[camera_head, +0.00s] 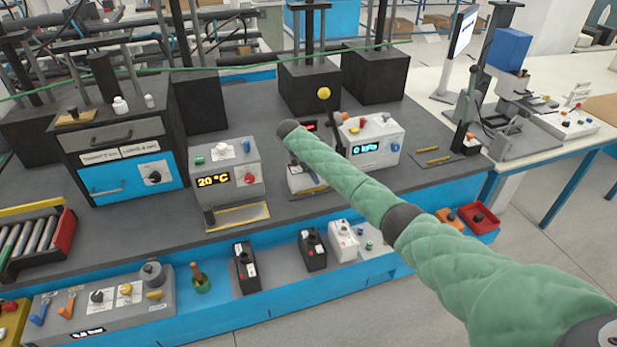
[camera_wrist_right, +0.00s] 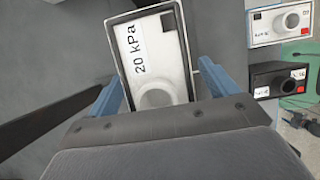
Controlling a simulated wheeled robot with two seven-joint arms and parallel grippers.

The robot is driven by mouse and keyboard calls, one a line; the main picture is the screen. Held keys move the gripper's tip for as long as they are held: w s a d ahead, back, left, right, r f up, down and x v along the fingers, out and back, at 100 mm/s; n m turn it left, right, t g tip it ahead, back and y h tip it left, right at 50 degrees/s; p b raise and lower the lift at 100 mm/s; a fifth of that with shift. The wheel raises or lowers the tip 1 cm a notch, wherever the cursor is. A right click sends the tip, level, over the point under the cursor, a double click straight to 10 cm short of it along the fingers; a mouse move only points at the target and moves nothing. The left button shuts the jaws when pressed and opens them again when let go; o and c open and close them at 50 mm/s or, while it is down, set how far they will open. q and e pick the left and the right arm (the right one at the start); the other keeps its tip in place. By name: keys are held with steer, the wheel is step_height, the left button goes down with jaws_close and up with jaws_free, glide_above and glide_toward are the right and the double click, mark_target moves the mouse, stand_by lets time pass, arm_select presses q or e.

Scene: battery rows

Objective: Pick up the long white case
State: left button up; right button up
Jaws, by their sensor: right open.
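A long white case (camera_wrist_right: 158,62) labelled "20 kPa", with a round grey knob and a small black square, is in the right wrist view. It sits within a dark-rimmed frame. My right gripper (camera_wrist_right: 160,78) is open, with one blue finger on each side of the case's near part. I cannot tell whether the fingers touch it. In the head view my green right arm hides most of this spot. A shorter-looking white case (camera_head: 343,240) stands on the lower blue shelf; it also shows in the right wrist view (camera_wrist_right: 280,22). My left gripper is not in view.
Black cases (camera_head: 313,250) and (camera_head: 245,267) stand on the lower shelf. A "20 °C" box (camera_head: 225,170) and a "0 kPa" box (camera_head: 372,138) flank my arm on the grey bench. A yellow-knobbed lever (camera_head: 324,94) rises behind it.

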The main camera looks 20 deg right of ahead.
steer(key=shift+f, duration=0.3)
stand_by(0.4)
steer(key=c, duration=1.3)
